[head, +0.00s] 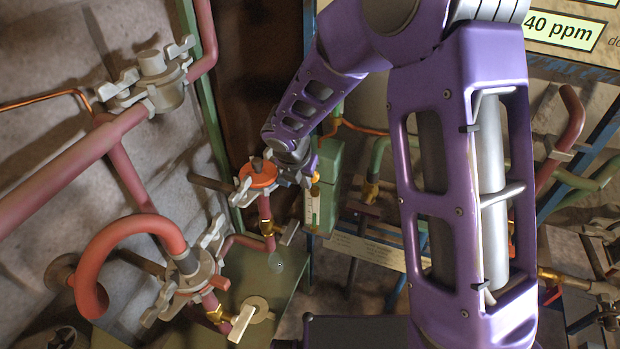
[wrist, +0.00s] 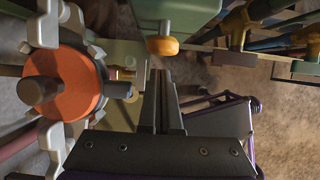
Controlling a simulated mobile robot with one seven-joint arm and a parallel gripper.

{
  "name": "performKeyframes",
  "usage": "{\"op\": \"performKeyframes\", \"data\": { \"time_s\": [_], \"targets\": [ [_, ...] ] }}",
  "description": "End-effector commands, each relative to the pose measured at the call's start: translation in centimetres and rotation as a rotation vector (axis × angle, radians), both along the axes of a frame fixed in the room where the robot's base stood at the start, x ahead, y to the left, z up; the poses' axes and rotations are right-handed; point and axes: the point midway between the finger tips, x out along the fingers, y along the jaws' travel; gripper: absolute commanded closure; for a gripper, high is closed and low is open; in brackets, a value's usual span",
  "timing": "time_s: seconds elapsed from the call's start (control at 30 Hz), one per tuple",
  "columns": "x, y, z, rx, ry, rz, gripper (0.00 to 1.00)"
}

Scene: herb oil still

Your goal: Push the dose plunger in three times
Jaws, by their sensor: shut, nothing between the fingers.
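A small yellow-orange knob (wrist: 163,46), which looks like the dose plunger, sticks out from a pale green box (wrist: 178,14) in the wrist view. In the head view the knob (head: 316,177) shows small beside the green box (head: 325,200), close to the end of my arm. My gripper (wrist: 161,75) is shut and empty. Its fingertips point toward the knob and appear just below it in the wrist view. I cannot tell whether they touch it. In the head view my gripper's fingers are small and partly hidden among the fittings.
An orange disc (wrist: 78,84) with a grey stem and clamp stands close left of my fingers; it also shows in the head view (head: 260,175). Brass valves (wrist: 235,25) and pipes lie to the right. Red pipes (head: 125,225) and a valve handle (head: 243,320) fill the left.

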Motion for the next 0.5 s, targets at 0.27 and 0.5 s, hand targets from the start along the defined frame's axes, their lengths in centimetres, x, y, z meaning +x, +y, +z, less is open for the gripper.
{"op": "performKeyframes", "data": {
  "time_s": [0.27, 0.5],
  "targets": [
    [-2.2, 1.1, 5.5, 0.002, -0.003, -0.001, 1.00],
    [-3.4, 1.5, 8.6, 0.000, -0.001, 0.000, 1.00]
  ]
}}
